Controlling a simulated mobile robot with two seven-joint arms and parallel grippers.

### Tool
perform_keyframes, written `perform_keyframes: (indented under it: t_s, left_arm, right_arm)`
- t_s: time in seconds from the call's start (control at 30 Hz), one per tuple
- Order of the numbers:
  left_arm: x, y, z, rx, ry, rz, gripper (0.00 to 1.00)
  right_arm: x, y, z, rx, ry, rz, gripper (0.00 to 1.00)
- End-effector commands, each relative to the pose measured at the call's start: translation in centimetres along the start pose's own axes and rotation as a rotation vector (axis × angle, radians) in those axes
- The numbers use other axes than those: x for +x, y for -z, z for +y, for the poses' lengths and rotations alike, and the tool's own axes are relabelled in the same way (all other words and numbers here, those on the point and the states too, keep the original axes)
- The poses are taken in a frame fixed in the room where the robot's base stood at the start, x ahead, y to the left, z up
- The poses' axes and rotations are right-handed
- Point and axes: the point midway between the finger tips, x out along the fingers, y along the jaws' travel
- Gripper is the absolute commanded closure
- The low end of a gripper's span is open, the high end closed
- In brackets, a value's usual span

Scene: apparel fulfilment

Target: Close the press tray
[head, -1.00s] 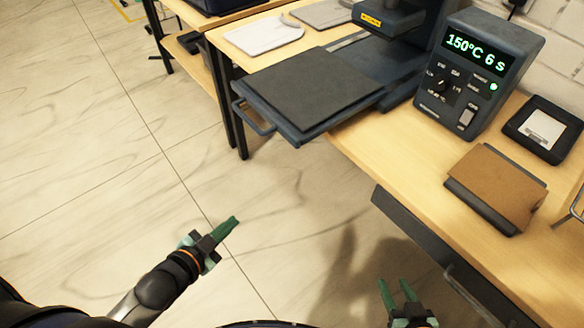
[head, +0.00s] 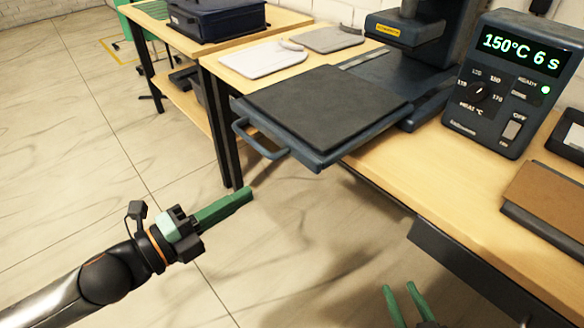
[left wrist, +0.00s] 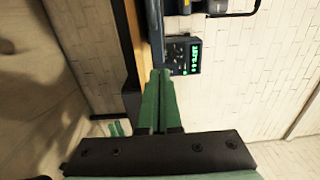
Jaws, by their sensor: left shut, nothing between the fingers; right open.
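The press tray (head: 325,110) is a dark flat platen on a blue-grey base, pulled out past the table's front edge, with a loop handle (head: 258,141) at its left front. The heat press (head: 403,40) stands behind it. My left gripper (head: 250,193) is shut and empty, in the air below and left of the handle, not touching it. Its green fingers also show together in the left wrist view (left wrist: 158,85). My right gripper (head: 400,293) is open and empty at the bottom edge, below and right of the tray.
The control box (head: 512,85) on the wooden table reads 150°C 6 s. A brown pad (head: 548,198) lies at the right. Pale flat pieces (head: 262,60) lie behind the tray. A dark drawer front (head: 470,265) is under the table edge.

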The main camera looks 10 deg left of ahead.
Motion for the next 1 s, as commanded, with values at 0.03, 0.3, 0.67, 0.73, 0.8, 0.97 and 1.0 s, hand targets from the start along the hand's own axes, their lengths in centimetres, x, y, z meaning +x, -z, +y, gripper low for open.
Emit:
perform_keyframes:
  t_s: [0.03,0.3,0.67,0.73,0.8,0.97,1.0]
  left_arm:
    - [0.5,0.0,-0.1,0.003,0.003,0.001,1.00]
    - [2.9,-0.1,-0.1,0.001,0.003,-0.001,1.00]
    - [6.8,-0.1,-0.1,-0.003,0.003,-0.002,1.00]
    - [7.7,-0.1,-0.1,-0.002,0.002,-0.001,1.00]
    - [8.6,-0.1,-0.1,-0.002,0.003,-0.001,1.00]
    - [10.3,0.0,0.0,-0.002,0.000,-0.001,1.00]
    - [10.7,-0.1,0.0,-0.002,0.001,-0.001,1.00]
  right_arm:
    - [0.0,0.2,0.1,-0.003,-0.001,0.008,0.53]
    - [0.0,0.0,0.0,-0.001,0.000,0.000,0.53]
    - [0.0,-0.5,0.0,0.005,0.001,-0.021,0.53]
    - [0.0,-0.6,0.0,0.005,0.002,-0.025,0.53]
    - [0.0,-0.8,0.0,0.006,0.002,-0.030,0.53]
    - [0.0,-0.6,0.0,0.003,0.001,-0.018,0.53]
    - [0.0,-0.5,0.0,0.001,0.000,-0.013,0.53]
